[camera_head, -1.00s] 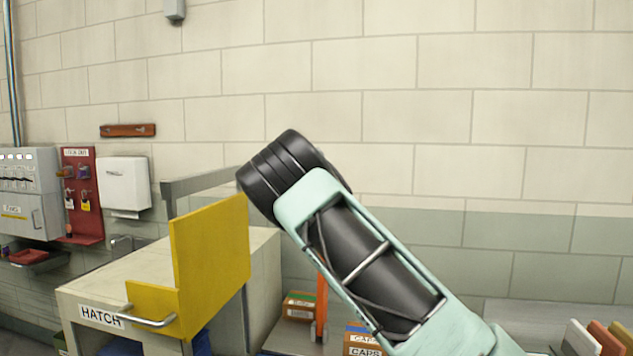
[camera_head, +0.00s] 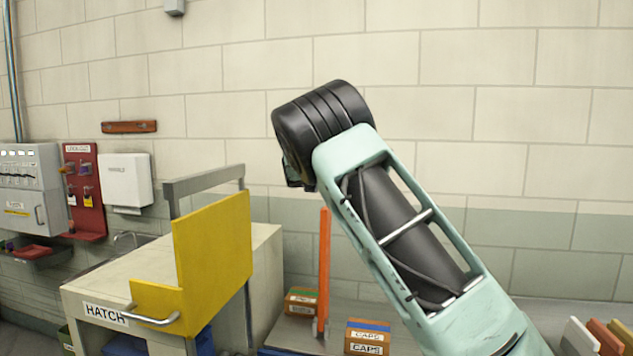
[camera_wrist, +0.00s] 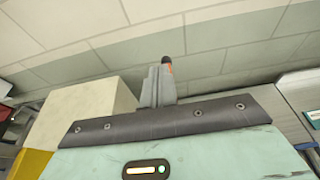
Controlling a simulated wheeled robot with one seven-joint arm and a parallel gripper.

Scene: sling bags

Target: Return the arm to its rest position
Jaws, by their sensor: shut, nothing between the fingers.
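My arm rises from the lower right in the head view, its pale green link ending in a black joint at the upper middle, against the wall. The gripper itself cannot be made out in that view. In the wrist view my gripper (camera_wrist: 160,84) shows beyond its dark mounting bar, with its narrow grey fingers together and nothing between them. It stands in front of the tiled wall and touches nothing that I can see.
A counter marked HATCH (camera_head: 102,313) with a yellow panel (camera_head: 212,262) and a grey rail (camera_head: 205,180) stands at left. An orange post (camera_head: 324,270) and a caps box (camera_head: 368,338) sit low near my arm. The wall space above is clear.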

